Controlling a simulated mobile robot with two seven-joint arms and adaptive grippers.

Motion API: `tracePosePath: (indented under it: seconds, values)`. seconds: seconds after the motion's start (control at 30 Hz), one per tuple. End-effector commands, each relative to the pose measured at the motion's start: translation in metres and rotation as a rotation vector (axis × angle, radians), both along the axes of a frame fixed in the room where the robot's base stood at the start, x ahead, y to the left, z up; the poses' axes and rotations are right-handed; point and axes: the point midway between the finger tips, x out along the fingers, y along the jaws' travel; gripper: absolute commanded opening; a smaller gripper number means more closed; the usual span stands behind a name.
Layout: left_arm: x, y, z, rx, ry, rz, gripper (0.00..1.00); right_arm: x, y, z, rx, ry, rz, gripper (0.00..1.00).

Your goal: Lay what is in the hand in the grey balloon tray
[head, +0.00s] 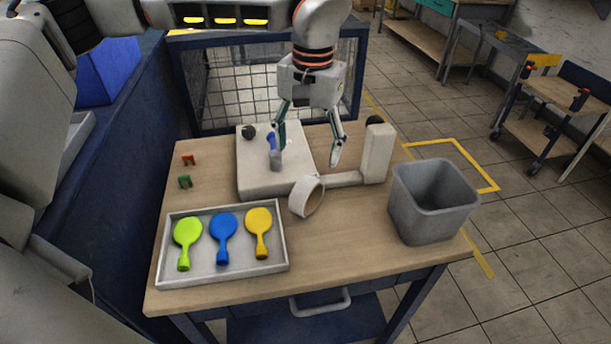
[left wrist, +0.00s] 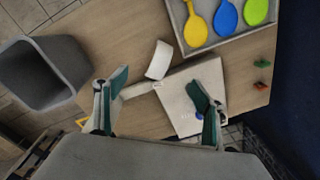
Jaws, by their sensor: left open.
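The grey balloon tray (head: 222,276) sits at the front left of the wooden table. It holds a green balloon (head: 186,236), a blue balloon (head: 223,230) and a yellow balloon (head: 259,225) side by side, flat. The tray and balloons also show at the top of the left wrist view. My left gripper (head: 307,160) is open over the white machine (head: 262,183), behind and to the right of the tray. I see nothing held between its fingers, also in the left wrist view (left wrist: 157,88). My right gripper is not in view.
A white arm with a ring (head: 306,197) stands beside the machine. A small blue part (head: 270,139) is on the machine by one finger. A grey bin (head: 432,203) stands at the table's right. Red (head: 189,159) and green (head: 185,182) small pieces lie behind the tray.

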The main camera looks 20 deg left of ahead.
Motion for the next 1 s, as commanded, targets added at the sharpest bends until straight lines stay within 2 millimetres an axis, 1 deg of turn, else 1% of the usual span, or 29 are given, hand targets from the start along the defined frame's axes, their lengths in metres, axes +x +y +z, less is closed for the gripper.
tracePosePath:
  seconds: [0.03,0.27,0.5,0.6,0.7,0.8,0.93,1.0]
  values:
    - [-0.001,-0.005,-0.005,0.023,-0.003,0.072,0.69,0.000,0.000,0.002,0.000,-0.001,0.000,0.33]
    - [-0.001,-0.020,-0.033,0.130,-0.069,0.515,0.69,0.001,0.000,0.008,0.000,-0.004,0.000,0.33]
    - [-0.001,-0.030,-0.059,0.210,-0.204,0.964,0.69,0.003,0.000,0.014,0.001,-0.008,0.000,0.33]
    - [-0.001,-0.033,-0.068,0.224,-0.267,1.121,0.69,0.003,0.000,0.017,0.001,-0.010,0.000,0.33]
    - [-0.001,-0.035,-0.074,0.230,-0.316,1.238,0.69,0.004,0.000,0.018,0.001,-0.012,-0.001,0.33]
    - [-0.001,-0.036,-0.077,0.230,-0.348,1.310,0.69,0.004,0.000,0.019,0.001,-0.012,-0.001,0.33]
    - [-0.001,-0.034,-0.084,0.231,-0.364,1.348,0.69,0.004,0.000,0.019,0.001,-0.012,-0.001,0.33]
    - [0.000,-0.032,-0.090,0.231,-0.363,1.351,0.69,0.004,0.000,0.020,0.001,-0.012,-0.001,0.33]
